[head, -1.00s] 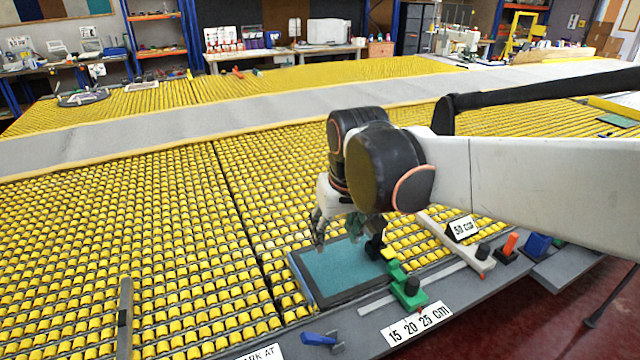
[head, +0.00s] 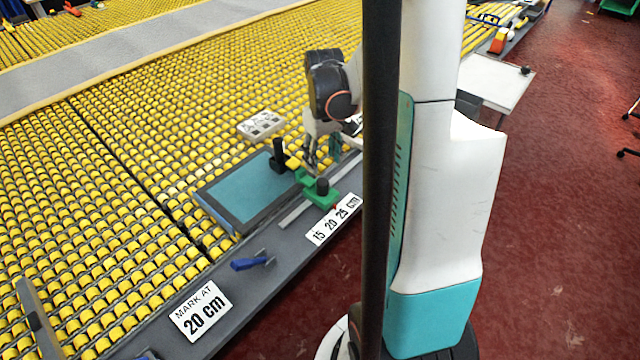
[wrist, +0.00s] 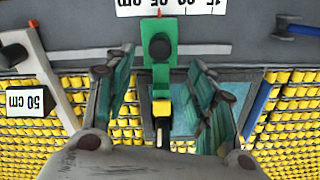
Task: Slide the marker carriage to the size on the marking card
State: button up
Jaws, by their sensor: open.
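The marker carriage (head: 322,194) is a green block with a black knob, sitting on a grey rail (head: 292,214). It also shows in the wrist view (wrist: 161,68), with a small orange pointer at its label end. The scale card (head: 334,219) reads 15 20 25 cm; in the wrist view the pointer appears near the 25, though the card is partly cropped. The marking card (head: 201,310) reads MARK AT 20 cm. My gripper (wrist: 158,58) is open, its fingers on either side of the carriage with gaps visible. In the head view my gripper (head: 322,152) is just beyond the carriage.
A teal-topped tray (head: 207,205) lies left of the carriage, with a black post (head: 279,155) near it. A blue-handled tool (head: 252,262) lies on the grey edge. Yellow rollers cover the table.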

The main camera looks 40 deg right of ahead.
aim_at(322, 182)
notch_tip(322, 182, down, 11)
jog(key=b, duration=0.3)
jog(key=shift+b, duration=0.3)
jog(key=shift+r, duration=0.1)
jog(key=shift+a, duration=0.1)
grip_shut()
